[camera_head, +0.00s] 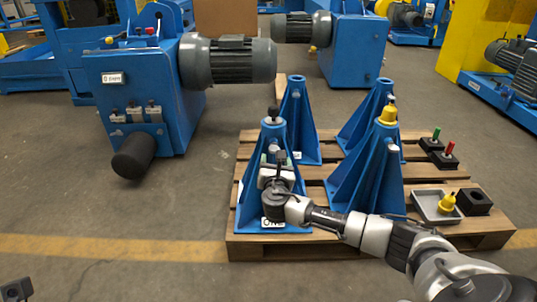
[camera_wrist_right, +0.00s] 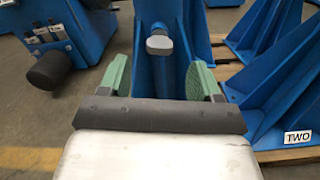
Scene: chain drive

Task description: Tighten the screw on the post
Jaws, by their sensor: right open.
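The near-left blue post (camera_head: 250,178) stands on the pallet with a black knob (camera_head: 273,113) on top. A grey screw head (camera_wrist_right: 159,44) sticks out from the post's face in the right wrist view; it also shows in the head view (camera_head: 275,148). My right gripper (camera_head: 278,160) is in front of this post. Its green fingers are open (camera_wrist_right: 159,78), one on each side of the screw, apart from it and with nothing between them gripped. A dark part at the lower left corner of the head view (camera_head: 15,290) seems to be my left gripper; its fingers are hidden.
Other blue posts (camera_head: 372,175) stand right and behind on the wooden pallet (camera_head: 330,240). A yellow cap (camera_head: 387,115) tops one. A grey tray (camera_head: 428,207) with a yellow piece (camera_head: 447,204) and black blocks (camera_head: 474,201) lie at the pallet's right. A blue motor unit (camera_head: 145,90) stands left.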

